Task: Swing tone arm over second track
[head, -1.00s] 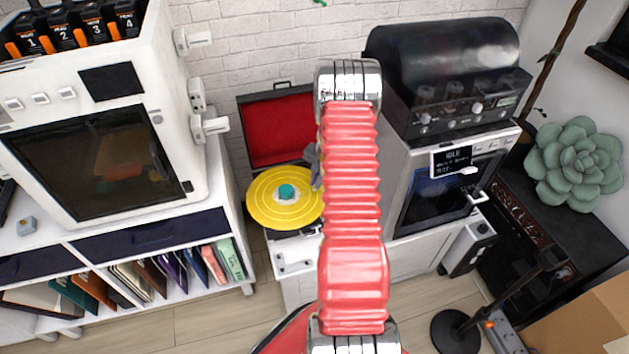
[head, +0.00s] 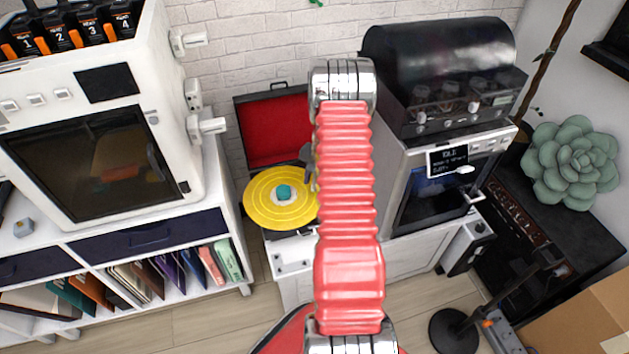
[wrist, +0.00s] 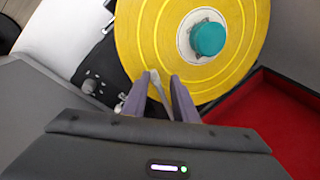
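A yellow record (head: 268,203) with a teal centre piece (head: 284,192) lies on the turntable, whose red-lined lid (head: 272,130) stands open behind it. In the wrist view the record (wrist: 238,40) and teal piece (wrist: 207,38) fill the top. The light grey end of the tone arm (wrist: 155,78) lies between the two purple-grey fingers of my gripper (wrist: 159,76), over the record's outer part. The fingers stand apart, with a gap seen beside the tone arm. In the head view my red arm hides most of the gripper and the tone arm.
A white cabinet machine (head: 95,150) stands on a shelf unit at the left. A machine with a display (head: 447,161) and a dark-domed unit (head: 440,70) on top stand close at the right. The red lid lining (wrist: 262,125) is close to my gripper in the wrist view.

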